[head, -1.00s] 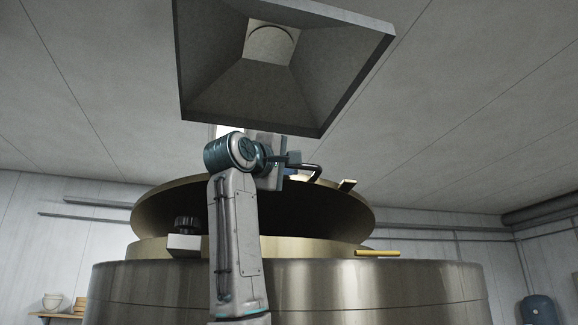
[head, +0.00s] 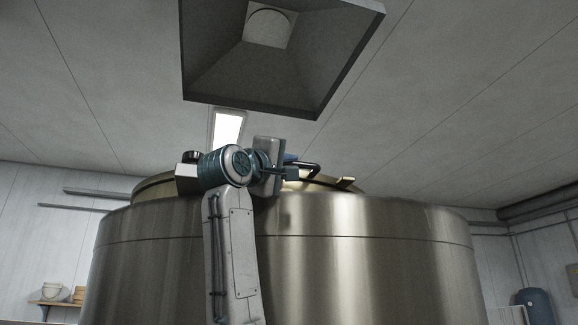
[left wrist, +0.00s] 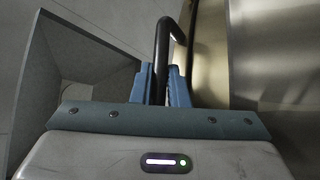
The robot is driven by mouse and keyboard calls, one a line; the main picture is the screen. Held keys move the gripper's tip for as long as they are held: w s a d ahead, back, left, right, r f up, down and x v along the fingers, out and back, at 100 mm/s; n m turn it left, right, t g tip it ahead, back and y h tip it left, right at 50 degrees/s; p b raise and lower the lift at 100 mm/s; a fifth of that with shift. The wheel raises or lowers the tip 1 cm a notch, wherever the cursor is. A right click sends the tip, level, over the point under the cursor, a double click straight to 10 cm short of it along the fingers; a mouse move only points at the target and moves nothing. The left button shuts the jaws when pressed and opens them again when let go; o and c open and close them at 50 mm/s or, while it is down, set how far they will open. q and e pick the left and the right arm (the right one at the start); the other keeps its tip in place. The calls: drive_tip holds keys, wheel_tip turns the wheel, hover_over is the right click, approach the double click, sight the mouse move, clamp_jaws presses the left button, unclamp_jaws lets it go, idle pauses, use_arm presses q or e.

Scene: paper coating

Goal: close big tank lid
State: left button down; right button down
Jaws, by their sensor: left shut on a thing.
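The big steel tank (head: 370,245) fills the middle of the head view. Its brass-coloured lid (head: 152,186) lies low over the tank's top, showing only as a narrow strip above the rim. I cannot tell whether it rests fully on the opening. My left gripper (head: 296,171) is at the lid's near side, shut on the dark bent handle (head: 314,167). In the left wrist view, the blue fingers (left wrist: 161,88) close around the black handle bar (left wrist: 162,42), with the lid's brass surface (left wrist: 209,55) beside it. My right gripper is not in view.
A grey square hood (head: 215,75) hangs above the tank. A block with a dark knob (head: 190,157) sits at the tank's top left, behind my arm. A shelf with buckets (head: 52,291) is at lower left; a blue barrel (head: 535,302) stands at lower right.

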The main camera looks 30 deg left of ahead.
use_arm(q)
drive_tip(key=shift+w+d+f, duration=0.15)
drive_tip(key=shift+f, duration=0.4)
drive_tip(key=c, duration=1.6)
unclamp_jaws()
drive_tip(key=shift+o, duration=1)
drive_tip(key=shift+w+a, duration=0.15)
drive_tip(key=shift+a, duration=0.25)
drive_tip(key=shift+d, duration=0.1)
